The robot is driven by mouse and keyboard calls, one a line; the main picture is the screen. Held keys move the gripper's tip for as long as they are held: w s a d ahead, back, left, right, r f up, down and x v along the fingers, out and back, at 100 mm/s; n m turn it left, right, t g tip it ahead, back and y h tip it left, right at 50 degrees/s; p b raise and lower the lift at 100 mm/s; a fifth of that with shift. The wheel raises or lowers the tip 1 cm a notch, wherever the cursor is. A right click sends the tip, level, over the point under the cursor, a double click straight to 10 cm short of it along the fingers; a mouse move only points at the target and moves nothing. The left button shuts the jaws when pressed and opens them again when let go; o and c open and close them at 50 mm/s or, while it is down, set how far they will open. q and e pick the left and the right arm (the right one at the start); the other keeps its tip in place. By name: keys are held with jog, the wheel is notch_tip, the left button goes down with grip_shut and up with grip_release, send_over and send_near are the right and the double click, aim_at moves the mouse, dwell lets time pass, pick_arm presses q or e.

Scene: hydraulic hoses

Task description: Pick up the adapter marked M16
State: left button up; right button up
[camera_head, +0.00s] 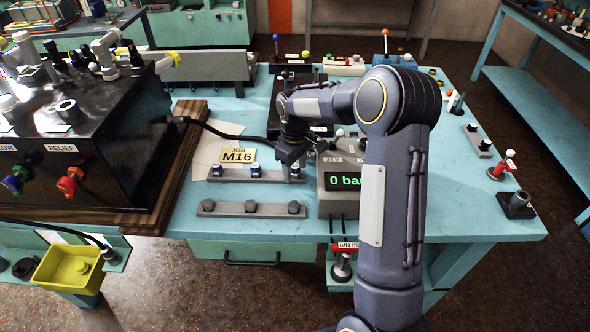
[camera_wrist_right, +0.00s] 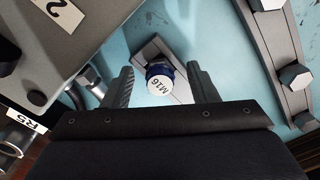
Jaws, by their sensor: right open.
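The adapter marked M16 (camera_wrist_right: 159,80) has a white lettered cap and a blue ring. In the right wrist view it sits on a grey rack (camera_wrist_right: 179,92) between my right gripper's two fingers, with visible gaps on both sides. My right gripper (camera_wrist_right: 160,88) is open and empty. In the head view my right gripper (camera_head: 292,157) points down over the right end of the rack (camera_head: 236,178), where the arm partly hides what stands there. Two other blue-ringed adapters stand on that rack, at the left end (camera_head: 216,170) and the middle (camera_head: 255,170). My left gripper is not visible.
A card reading JOB M16 (camera_head: 238,155) lies behind the rack. A grey bar with dark hex fittings (camera_head: 250,209) lies in front. A gauge box reading 0 bar (camera_head: 343,180) stands close to the right. A black hose (camera_head: 225,133) runs behind from the black unit (camera_head: 100,170).

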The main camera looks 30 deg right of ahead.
jog(key=shift+c, duration=0.3)
jog(key=c, duration=1)
jog(key=shift+c, duration=0.2)
